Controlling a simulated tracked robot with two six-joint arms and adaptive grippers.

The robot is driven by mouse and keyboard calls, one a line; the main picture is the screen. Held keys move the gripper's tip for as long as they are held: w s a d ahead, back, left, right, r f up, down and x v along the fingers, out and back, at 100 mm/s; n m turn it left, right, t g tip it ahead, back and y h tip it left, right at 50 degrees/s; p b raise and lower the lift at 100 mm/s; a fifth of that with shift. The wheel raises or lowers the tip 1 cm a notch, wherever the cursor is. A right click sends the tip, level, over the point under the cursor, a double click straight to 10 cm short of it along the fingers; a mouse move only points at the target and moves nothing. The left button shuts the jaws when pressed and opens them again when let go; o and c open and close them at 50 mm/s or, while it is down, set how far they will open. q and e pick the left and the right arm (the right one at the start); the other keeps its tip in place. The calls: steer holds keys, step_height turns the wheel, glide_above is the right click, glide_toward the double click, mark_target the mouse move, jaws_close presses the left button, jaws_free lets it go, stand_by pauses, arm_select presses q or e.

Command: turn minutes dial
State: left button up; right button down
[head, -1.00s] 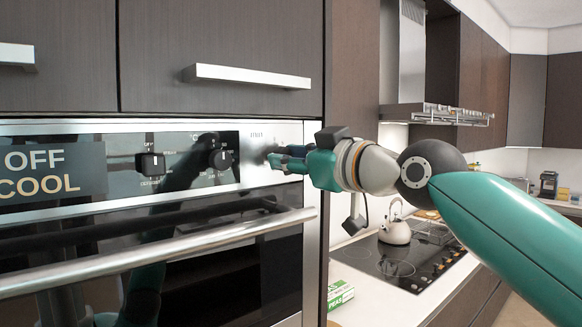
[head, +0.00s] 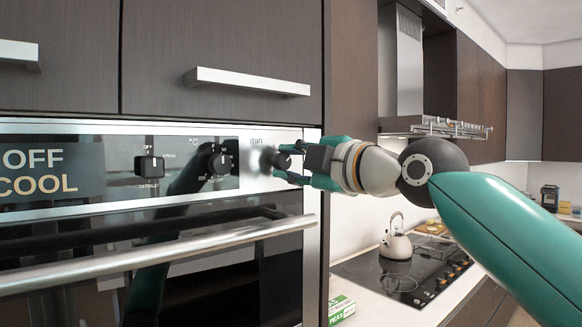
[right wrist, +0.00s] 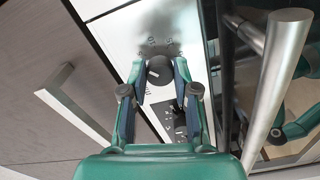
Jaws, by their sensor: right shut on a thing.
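The minutes dial (right wrist: 159,70) is a dark round knob with a light pointer line on the oven's steel panel. In the head view the dial (head: 267,159) sits under the "min" label, partly hidden by my fingers. My right gripper (head: 282,162) is at the panel with its fingers on either side of the dial. In the right wrist view, the two fingertips of my right gripper (right wrist: 160,75) close on the dial from both sides. My left gripper is not in view.
The temperature knob (head: 220,162) and the function knob (head: 149,167) lie to the left on the panel. The oven door handle (head: 160,244) juts out below my gripper. A cabinet handle (head: 247,81) sticks out above. A kettle (head: 396,240) stands on the hob at the right.

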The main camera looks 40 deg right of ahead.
steer(key=n, duration=0.5)
steer(key=shift+w+a+f+n, duration=0.1)
steer(key=shift+f+n, duration=0.1)
steer(key=shift+n, duration=0.1)
steer(key=shift+f+n+b, duration=0.1)
steer(key=shift+n+b, duration=0.2)
steer(key=shift+n, duration=1.9)
steer(key=c, duration=0.9)
jaws_free()
steer(key=shift+o, duration=0.2)
steer(key=shift+r, duration=0.2)
